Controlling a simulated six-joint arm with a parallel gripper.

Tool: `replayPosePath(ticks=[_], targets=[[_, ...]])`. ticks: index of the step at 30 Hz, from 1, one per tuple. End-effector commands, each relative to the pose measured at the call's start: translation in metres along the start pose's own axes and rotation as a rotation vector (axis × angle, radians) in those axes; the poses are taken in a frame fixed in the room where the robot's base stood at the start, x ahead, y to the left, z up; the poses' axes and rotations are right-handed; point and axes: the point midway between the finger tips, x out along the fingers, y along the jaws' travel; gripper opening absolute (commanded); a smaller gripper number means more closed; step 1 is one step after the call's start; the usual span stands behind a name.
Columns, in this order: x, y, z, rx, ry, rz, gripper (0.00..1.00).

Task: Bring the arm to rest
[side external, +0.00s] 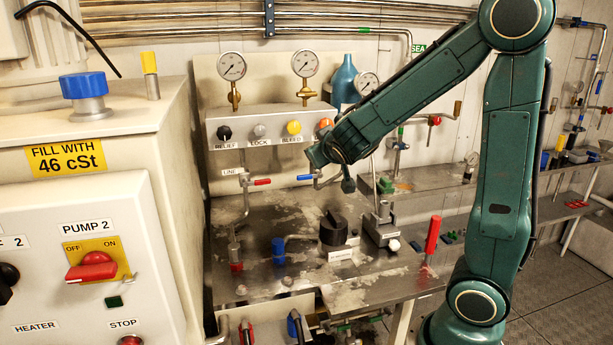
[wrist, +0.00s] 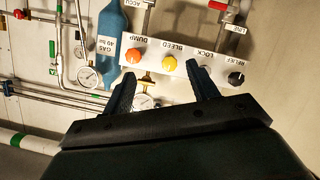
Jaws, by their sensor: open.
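My arm is teal green and reaches from the right over the steel bench. Its wrist end is near the right end of the valve panel (side external: 262,128) in the side view. In the wrist view my gripper (wrist: 161,80) has two dark fingers spread apart with nothing between them. Beyond the fingers is the panel with an orange DUMP knob (wrist: 133,55), a yellow BLEED knob (wrist: 169,63), a white LOCK knob and a black RELIEF knob (wrist: 236,78). The picture does not show touching between fingers and panel. The fingers are hard to make out in the side view.
A blue bottle (side external: 344,82) stands behind the arm. Gauges (side external: 231,66) rise above the panel. A pump cabinet (side external: 80,225) fills the left.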

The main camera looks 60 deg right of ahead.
Motion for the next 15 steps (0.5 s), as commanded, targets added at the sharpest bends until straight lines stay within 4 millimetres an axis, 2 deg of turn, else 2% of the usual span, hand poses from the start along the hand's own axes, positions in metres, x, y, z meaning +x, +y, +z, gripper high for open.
replayPosePath(ticks=[8,15], targets=[[-0.057,-0.015,0.018,0.094,-0.179,-0.192,0.59],[-0.119,-0.032,0.038,0.09,-0.314,-0.393,0.59]])
